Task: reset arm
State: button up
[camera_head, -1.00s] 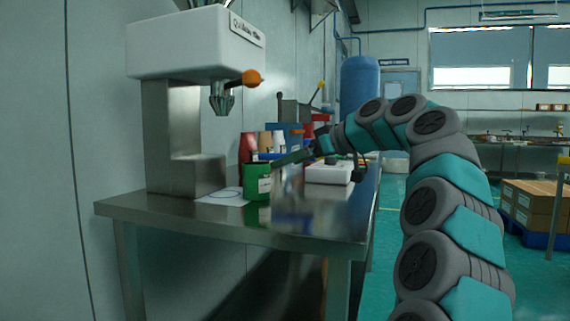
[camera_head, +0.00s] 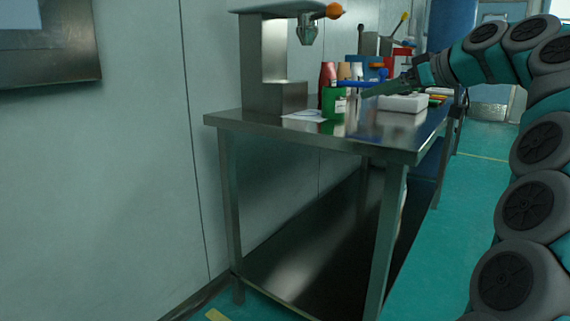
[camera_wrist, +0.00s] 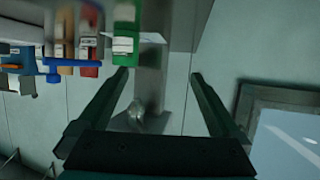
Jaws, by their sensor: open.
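My gripper (camera_head: 368,92) is at the end of my teal and grey arm, at the upper right of the head view. It is over the steel table, to the right of a green container (camera_head: 334,104). In the wrist view the two fingers of my gripper (camera_wrist: 160,75) stand wide apart with nothing between them. That view looks upside down, with the green container (camera_wrist: 125,42) beyond the left fingertip, apart from it.
A steel machine (camera_head: 262,60) with an orange knob stands on the table (camera_head: 300,135) by the wall. The green floor (camera_head: 450,230) right of the table is clear.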

jog(key=shift+s+a+f+g+p, duration=0.2)
jog(key=shift+s+a, duration=0.1)
jog(key=shift+a, duration=0.2)
jog(key=shift+s+a+f+g+p, duration=0.15)
jog(key=shift+s+a+g, duration=0.1)
jog(key=shift+a, duration=0.2)
jog(key=s+a+f+m+g+h+p, duration=0.3)
jog(key=s+a+f+g+p, duration=0.25)
jog(key=s+a+f, duration=0.9)
jog(key=s+d+f+m+g+h+p, duration=0.1)
jog(key=s+d+f+g+h, duration=0.1)
jog(key=s+f, duration=0.4)
jog(key=s+d+f+m+g+h+p, duration=0.1)
jog(key=s+d+f, duration=0.3)
jog(key=s, duration=1)
jog(key=s+d+f+m+g+h+p, duration=0.1)
jog(key=s+d+f+m+g+h, duration=0.1)
jog(key=s+f, duration=0.6)
jog(key=s+d+g, duration=0.1)
jog(key=s, duration=0.2)
jog(key=shift+d+f+m+h+p, duration=0.2)
jog(key=shift+f+m+h+p, duration=0.1)
jog(key=shift+m, duration=0.1)
